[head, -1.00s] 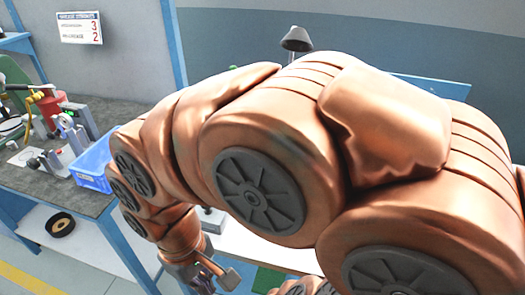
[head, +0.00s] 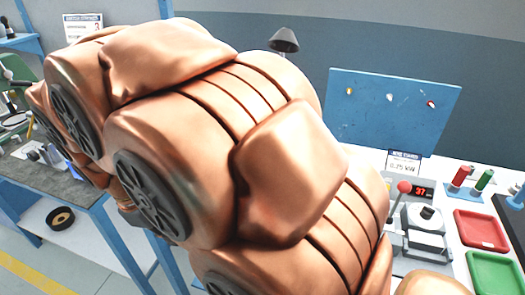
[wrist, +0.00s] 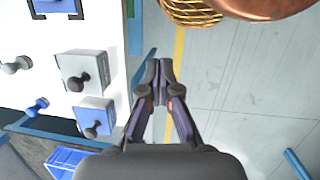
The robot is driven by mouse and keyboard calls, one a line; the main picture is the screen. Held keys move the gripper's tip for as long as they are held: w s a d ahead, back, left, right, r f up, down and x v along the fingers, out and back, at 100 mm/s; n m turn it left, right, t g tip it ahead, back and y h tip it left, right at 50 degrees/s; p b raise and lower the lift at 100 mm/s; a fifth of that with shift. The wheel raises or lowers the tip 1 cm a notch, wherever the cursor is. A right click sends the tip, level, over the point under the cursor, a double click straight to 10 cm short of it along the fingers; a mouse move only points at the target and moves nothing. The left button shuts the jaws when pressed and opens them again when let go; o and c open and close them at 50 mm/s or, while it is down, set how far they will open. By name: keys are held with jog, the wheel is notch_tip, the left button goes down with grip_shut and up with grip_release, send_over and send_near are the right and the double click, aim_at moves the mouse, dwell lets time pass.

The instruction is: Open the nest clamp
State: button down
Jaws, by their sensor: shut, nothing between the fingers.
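My gripper (wrist: 158,80) is shut and empty in the wrist view, over the floor just right of a white bench top. In the head view my arm hides it. A grey fixture (head: 420,222) with a black knob stands on the white bench at the right of the head view. A lever with a red ball (head: 404,187) rises at its left side, next to a red digital display (head: 422,192). I cannot tell whether this fixture is the nest clamp, or whether it is open or closed.
A yellow basket (wrist: 190,12) is at the top. Red (head: 481,230) and green (head: 494,272) trays lie at the head view's right.

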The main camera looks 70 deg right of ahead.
jog(key=w+d+r+n+g+h+b, duration=0.2)
jog(key=d+n, duration=0.1)
jog(key=d, duration=1.4)
jog(key=w+d+r+n+g+h+b, duration=0.1)
jog(key=w+d+n+g, duration=0.15)
jog(key=d, duration=1.45)
jog(key=d+r+x, duration=0.1)
jog(key=x, duration=1.2)
jog(key=shift+s+d, duration=0.35)
jog(key=shift+s, duration=0.15)
